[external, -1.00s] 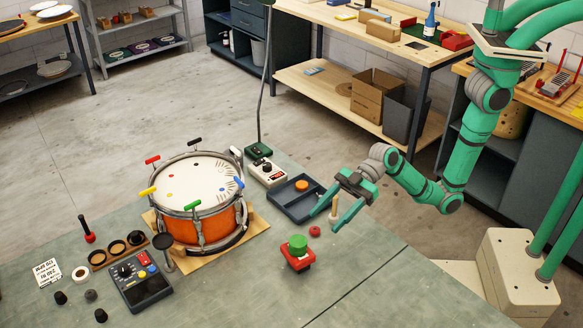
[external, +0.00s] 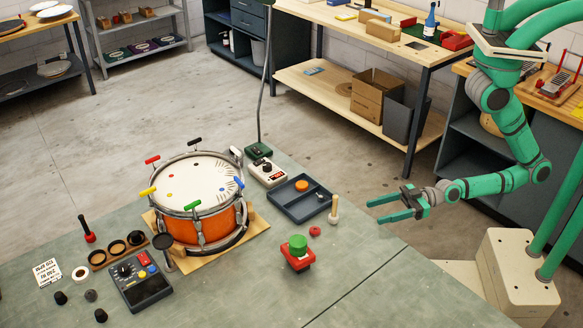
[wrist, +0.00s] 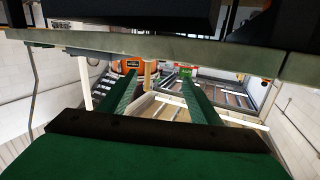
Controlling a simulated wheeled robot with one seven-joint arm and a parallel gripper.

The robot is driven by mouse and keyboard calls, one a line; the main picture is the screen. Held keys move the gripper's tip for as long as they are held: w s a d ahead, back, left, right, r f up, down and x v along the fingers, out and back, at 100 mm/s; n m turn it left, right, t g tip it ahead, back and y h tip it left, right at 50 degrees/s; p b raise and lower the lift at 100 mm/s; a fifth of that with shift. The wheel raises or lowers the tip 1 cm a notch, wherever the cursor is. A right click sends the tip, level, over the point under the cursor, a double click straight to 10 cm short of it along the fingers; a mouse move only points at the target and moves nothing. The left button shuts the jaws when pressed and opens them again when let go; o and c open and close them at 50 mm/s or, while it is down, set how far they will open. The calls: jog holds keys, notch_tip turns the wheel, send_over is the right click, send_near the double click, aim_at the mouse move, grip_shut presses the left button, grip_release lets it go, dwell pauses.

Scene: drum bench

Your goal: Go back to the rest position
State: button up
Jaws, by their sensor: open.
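My gripper (external: 385,210) is open and empty. It hangs in the air to the right of the bench edge, with its green fingers pointing left toward the bench. In the wrist view both fingers (wrist: 155,100) show apart with nothing held between them. The wooden peg with a pale base (external: 334,210) stands upright on the bench, to the left of my gripper and apart from it. The orange drum (external: 203,224) with coloured tuning handles sits on a wooden board on the bench.
A wooden workbench (external: 400,127) stands behind. Open floor lies between them.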

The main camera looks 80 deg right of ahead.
jog(key=s+d+m+h, duration=0.3)
jog(key=s+d+h, duration=0.3)
jog(key=s+d, duration=0.7)
jog(key=d, duration=0.4)
jog(key=shift+s+d+f+m+g, duration=0.2)
jog(key=shift+s+m+g, duration=0.1)
